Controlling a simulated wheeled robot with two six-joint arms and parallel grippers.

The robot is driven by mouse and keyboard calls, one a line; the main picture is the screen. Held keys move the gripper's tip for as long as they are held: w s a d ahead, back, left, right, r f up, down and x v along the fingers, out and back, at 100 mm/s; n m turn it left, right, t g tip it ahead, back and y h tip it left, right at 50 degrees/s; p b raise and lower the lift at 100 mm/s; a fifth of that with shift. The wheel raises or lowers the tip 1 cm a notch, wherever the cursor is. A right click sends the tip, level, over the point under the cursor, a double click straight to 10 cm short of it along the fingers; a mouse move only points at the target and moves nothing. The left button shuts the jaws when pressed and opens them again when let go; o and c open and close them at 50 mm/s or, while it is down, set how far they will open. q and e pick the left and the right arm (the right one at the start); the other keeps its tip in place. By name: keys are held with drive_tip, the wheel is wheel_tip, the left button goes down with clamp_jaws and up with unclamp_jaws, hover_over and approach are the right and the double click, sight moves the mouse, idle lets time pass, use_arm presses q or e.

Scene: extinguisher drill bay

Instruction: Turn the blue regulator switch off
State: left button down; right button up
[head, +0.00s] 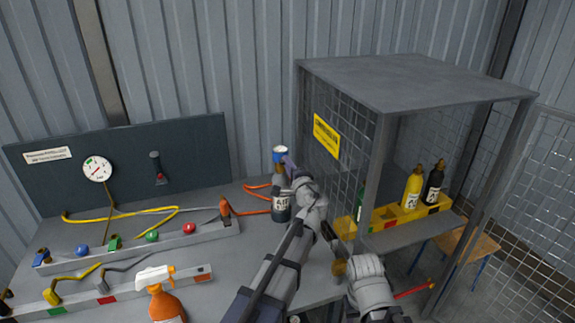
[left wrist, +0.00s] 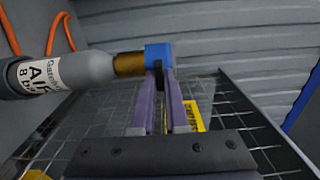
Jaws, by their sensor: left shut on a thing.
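A grey gas bottle (head: 280,206) with a white "AIR" label stands on the bench left of the cage. The blue regulator switch (head: 279,150) sits at its top; a pale band shows on it. In the left wrist view, the blue switch (left wrist: 158,52) joins the bottle (left wrist: 85,72) through a brass neck (left wrist: 129,64). My left gripper (head: 287,163) is shut on the switch; its two purple fingers (left wrist: 158,78) reach it and partly cover its lower part. My right gripper (head: 333,236) is low, in front of the cage; its jaws are too small to read.
The mesh cage (head: 420,85) stands close on the right, with yellow (head: 412,188) and black (head: 433,186) bottles on its shelf. An orange hose (head: 255,212) runs beside the grey bottle. Valve rails (head: 215,230) and an orange spray bottle (head: 167,304) occupy the bench's left side.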

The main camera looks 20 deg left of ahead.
use_arm(q)
drive_tip(key=c, duration=0.9)
unclamp_jaws()
drive_tip(key=v, duration=0.7)
drive_tip(key=shift+s+d, duration=0.2)
drive_tip(key=shift+s, duration=0.15)
